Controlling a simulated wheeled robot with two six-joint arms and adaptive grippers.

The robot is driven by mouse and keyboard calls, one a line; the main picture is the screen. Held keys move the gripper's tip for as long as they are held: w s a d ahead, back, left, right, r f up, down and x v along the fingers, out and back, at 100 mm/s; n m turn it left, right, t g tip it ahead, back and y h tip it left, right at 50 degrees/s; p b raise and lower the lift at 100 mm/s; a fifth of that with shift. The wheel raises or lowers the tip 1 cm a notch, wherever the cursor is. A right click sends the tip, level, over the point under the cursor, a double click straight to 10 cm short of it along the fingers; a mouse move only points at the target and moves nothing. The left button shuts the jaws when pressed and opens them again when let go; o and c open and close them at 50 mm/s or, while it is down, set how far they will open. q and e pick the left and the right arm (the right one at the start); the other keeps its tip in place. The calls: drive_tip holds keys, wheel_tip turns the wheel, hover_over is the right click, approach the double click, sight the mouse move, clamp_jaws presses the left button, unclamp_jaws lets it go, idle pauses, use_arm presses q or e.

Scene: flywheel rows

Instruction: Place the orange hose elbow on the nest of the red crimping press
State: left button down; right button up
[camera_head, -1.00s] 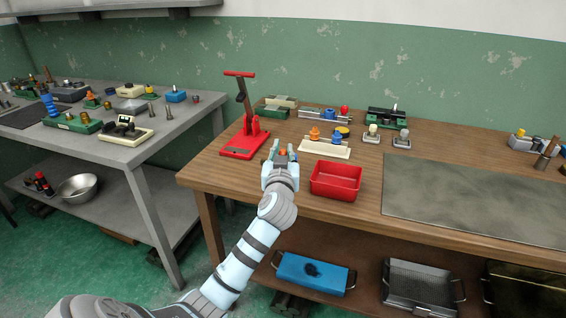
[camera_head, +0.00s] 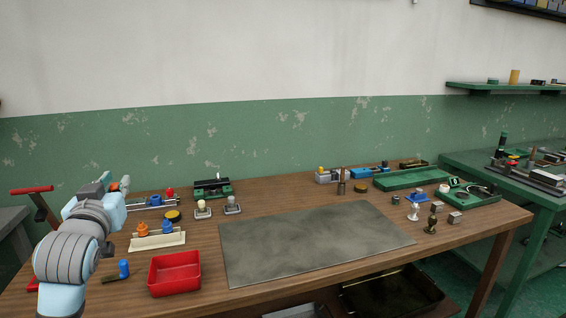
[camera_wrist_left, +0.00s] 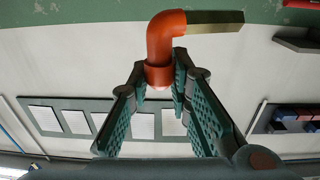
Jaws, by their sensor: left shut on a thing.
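My left gripper (camera_head: 113,184) is raised at the left of the head view, in front of the bench's back left part. In the left wrist view the gripper (camera_wrist_left: 160,88) is shut on the orange hose elbow (camera_wrist_left: 163,42), gripping its lower collar. A brass-coloured end of the elbow points right there. My right gripper is not in view.
A cream rack (camera_head: 160,241) holds an orange and a blue piece. A red bin (camera_head: 175,273) and a blue-ended piece (camera_head: 123,268) are near the front. A grey mat (camera_head: 310,242) lies clear at mid-bench. Small fixtures, including a green one (camera_head: 211,189), line the back.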

use_arm(q)
drive_tip(key=s+d+f+m+h+p, duration=0.25)
drive_tip(key=s+d+m+h, duration=0.35)
drive_tip(key=s+d+h, duration=0.45)
drive_tip(key=s+d+f+m+h+p, duration=0.1)
drive_tip(key=s+d+f, duration=0.2)
drive_tip(key=s+f, duration=0.2)
drive_tip(key=s+d+f+m+g+h+p, duration=0.1)
drive_tip(key=s+d+f+m+h, duration=0.1)
drive_tip(key=s+d+f, duration=0.2)
wheel_tip(320, 180, down, 4)
drive_tip(key=shift+s+f, duration=0.1)
drive_tip(key=shift+s, duration=0.85)
